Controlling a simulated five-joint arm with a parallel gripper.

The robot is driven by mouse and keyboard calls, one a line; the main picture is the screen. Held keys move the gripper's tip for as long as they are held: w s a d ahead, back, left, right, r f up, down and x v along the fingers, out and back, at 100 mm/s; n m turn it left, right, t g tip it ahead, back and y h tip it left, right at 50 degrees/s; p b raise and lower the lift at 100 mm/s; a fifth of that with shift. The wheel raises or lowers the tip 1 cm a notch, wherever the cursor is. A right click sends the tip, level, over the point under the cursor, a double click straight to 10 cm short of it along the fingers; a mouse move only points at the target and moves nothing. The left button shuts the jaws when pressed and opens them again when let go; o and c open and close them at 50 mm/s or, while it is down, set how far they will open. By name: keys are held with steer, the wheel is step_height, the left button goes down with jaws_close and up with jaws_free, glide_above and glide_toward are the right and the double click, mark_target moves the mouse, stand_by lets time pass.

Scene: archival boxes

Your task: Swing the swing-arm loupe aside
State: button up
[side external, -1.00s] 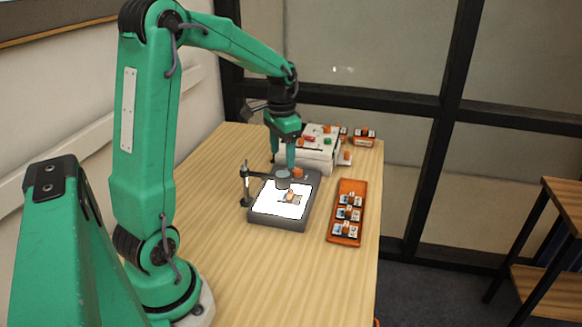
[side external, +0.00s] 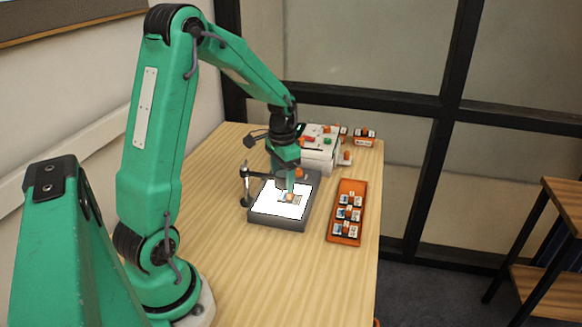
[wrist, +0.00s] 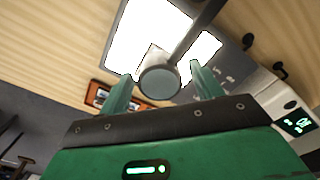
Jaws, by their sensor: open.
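The swing-arm loupe (side external: 245,174) stands at the left edge of the light box (side external: 257,217). Its arm reaches over the glowing panel. The wrist view shows the round grey lens head (wrist: 160,82) at the end of the dark arm (wrist: 194,32). My gripper (side external: 289,187) is low over the light box, at the lens end of the loupe. In the wrist view my gripper (wrist: 163,82) is open, with the lens head between its two fingers in the picture; contact cannot be told. A small orange-knobbed piece lies on the panel, partly hidden by my gripper.
An orange tray (side external: 333,239) with several small labelled pieces lies right of the light box. White boxes (side external: 318,158) with coloured knobs stand behind it, close to my gripper.

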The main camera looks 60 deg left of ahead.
steer(key=shift+f, duration=0.1)
steer(key=c, duration=1.4)
